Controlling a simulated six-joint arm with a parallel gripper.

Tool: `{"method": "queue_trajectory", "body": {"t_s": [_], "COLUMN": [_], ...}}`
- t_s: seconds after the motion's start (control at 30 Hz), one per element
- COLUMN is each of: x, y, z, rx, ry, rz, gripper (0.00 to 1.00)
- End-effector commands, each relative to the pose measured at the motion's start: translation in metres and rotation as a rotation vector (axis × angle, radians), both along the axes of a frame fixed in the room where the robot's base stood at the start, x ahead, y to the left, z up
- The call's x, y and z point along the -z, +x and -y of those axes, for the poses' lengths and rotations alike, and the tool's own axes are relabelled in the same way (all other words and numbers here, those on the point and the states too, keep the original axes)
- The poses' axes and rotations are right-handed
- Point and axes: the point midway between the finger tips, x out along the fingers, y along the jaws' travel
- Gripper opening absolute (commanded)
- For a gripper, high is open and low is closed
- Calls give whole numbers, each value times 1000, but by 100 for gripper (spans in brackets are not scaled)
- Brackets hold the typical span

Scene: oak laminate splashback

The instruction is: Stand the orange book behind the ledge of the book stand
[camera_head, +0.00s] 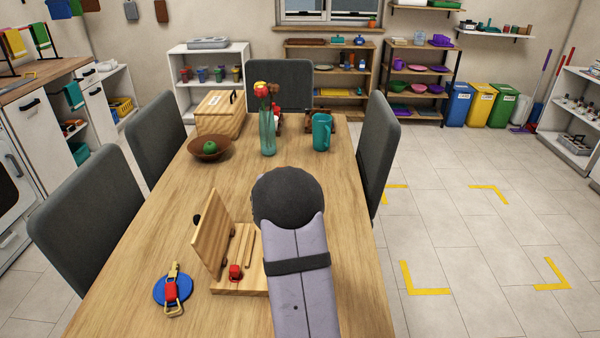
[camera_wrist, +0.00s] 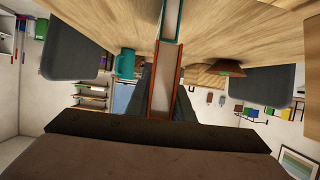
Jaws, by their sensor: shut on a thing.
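The wooden book stand (camera_head: 222,287) is on the near half of the table, with an upright panel (camera_head: 210,235) at its left and low strips running across its base. A small red object (camera_head: 235,272) is at the stand. The orange book (camera_wrist: 149,90) shows edge-on in the wrist view, pale pages between orange covers; my arm hides it in the head view. My gripper (camera_wrist: 165,122) is shut on it, though its fingertips are not clearly visible. A teal-edged book (camera_wrist: 170,18) shows beyond it in the wrist view.
A blue disc (camera_head: 160,291) with a red and brass object lies left of the stand. Farther back stand a flower vase (camera_head: 268,138), teal mug (camera_head: 321,132), brown bowl (camera_head: 209,149) and wooden box (camera_head: 218,115). Grey chairs surround the table. The tabletop between bowl and stand is clear.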

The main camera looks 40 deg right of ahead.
Motion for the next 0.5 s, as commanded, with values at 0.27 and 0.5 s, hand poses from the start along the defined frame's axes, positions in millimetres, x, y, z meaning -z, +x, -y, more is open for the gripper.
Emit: {"method": "queue_trajectory", "body": {"t_s": [0.27, 0.5], "x": [-4, -3], "y": [4, -19], "z": [-114, -164], "rx": [-10, 11], "ry": [-1, -2], "rz": [-5, -2], "gripper": [0, 0]}}
